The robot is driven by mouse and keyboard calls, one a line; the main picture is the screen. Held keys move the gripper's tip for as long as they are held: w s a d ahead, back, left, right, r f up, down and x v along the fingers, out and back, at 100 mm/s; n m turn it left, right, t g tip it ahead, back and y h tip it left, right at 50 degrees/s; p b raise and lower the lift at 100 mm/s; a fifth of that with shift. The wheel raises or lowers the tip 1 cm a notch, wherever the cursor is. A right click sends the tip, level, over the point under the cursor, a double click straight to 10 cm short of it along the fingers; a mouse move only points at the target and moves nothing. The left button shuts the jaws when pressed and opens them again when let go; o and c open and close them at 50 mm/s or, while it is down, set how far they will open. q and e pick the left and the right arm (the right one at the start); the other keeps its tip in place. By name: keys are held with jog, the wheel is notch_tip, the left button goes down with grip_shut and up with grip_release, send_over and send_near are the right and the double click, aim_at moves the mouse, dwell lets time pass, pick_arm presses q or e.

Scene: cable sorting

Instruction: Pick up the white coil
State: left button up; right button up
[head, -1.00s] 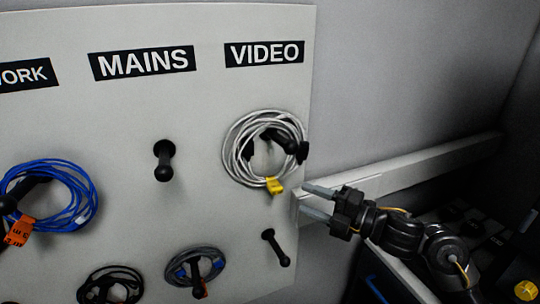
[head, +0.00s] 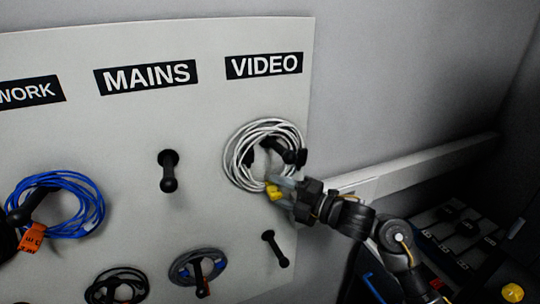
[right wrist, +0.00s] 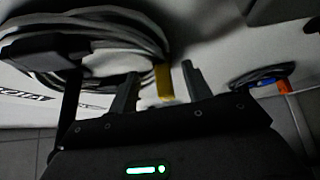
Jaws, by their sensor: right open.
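The white coil (head: 232,162) hangs on the black peg under the VIDEO label, at the right side of the board in the head view. A yellow tag (head: 273,191) hangs at its lower edge. My right gripper (head: 274,187) is open at the lower right of the coil, its fingers beside the tag. In the right wrist view the coil (right wrist: 150,48) fills the upper left, and the yellow tag (right wrist: 164,82) shows between the two fingers of my right gripper (right wrist: 156,84). I cannot tell whether a finger touches the coil. My left gripper is not clearly in view.
A blue coil (head: 80,186) with an orange tag hangs at the left. Grey (head: 183,262) and black (head: 98,290) coils hang lower. Bare pegs stand under MAINS (head: 168,172) and below the white coil (head: 275,249). A pale rail (head: 420,163) runs along the wall at the right.

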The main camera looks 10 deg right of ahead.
jog(key=shift+x, duration=1.25)
jog(key=shift+s+d, duration=0.1)
jog(key=shift+c, duration=1)
grip_shut()
